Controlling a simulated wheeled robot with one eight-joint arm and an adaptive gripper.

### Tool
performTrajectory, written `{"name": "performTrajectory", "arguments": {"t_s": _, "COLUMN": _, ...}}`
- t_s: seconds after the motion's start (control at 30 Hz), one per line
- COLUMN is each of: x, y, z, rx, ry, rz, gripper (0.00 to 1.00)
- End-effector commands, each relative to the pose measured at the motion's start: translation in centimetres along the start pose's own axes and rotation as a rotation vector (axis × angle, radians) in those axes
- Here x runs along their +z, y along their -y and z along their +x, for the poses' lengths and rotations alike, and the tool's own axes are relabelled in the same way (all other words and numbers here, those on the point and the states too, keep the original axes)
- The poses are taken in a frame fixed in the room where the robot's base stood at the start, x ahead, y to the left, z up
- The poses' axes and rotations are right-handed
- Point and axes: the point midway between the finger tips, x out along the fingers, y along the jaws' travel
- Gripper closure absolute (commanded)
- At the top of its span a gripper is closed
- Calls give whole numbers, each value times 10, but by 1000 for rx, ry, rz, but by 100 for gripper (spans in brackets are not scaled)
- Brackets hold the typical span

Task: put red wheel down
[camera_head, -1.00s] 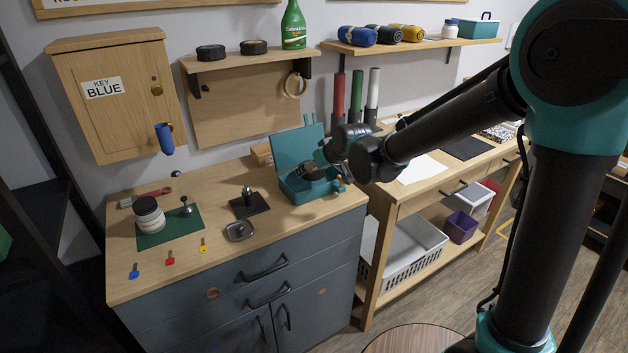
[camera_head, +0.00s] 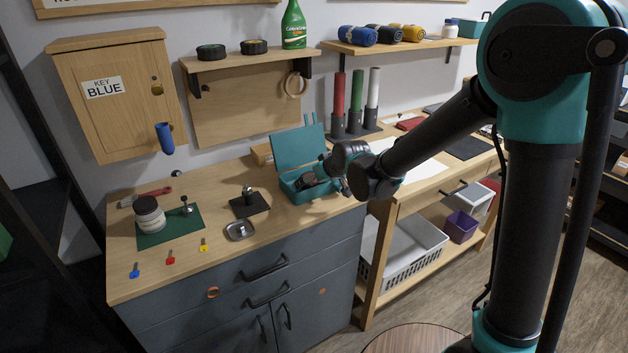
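No wheel with a clearly red part shows. A dark, rounded thing (camera_head: 307,181), perhaps a wheel, sits in the open teal box (camera_head: 297,197) at the workbench's right end. Its hub colour is too small to tell. My gripper (camera_head: 338,181) is at the right side of the box, low and close to its right wall. The fingers are small, dark and partly hidden by my wrist, so I cannot tell whether they are open or shut, or touch anything.
Two black wheels (camera_head: 254,47) (camera_head: 211,52) sit on the wall shelf (camera_head: 230,60) beside a green bottle (camera_head: 293,25). On the workbench (camera_head: 215,270) are a jar (camera_head: 150,214), a metal dish (camera_head: 240,231) and several small keys.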

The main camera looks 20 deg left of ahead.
Motion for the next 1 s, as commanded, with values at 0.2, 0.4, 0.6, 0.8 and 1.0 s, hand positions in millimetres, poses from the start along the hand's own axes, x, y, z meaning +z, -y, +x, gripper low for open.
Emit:
{"name": "performTrajectory", "arguments": {"t_s": 0.2, "x": 0, "y": 0, "z": 0, "rx": 0, "ry": 0, "rz": 0, "gripper": 8}}
{"name": "performTrajectory", "arguments": {"t_s": 0.4, "x": -2, "y": 0, "z": -4, "rx": 0, "ry": 0, "rz": 0, "gripper": 8}}
{"name": "performTrajectory", "arguments": {"t_s": 0.6, "x": -2, "y": 0, "z": -26, "rx": 0, "ry": 0, "rz": 0, "gripper": 8}}
{"name": "performTrajectory", "arguments": {"t_s": 0.8, "x": -2, "y": 0, "z": -56, "rx": 0, "ry": 0, "rz": 0, "gripper": 8}}
{"name": "performTrajectory", "arguments": {"t_s": 1.0, "x": -2, "y": 0, "z": -85, "rx": 0, "ry": 0, "rz": 1, "gripper": 8}}
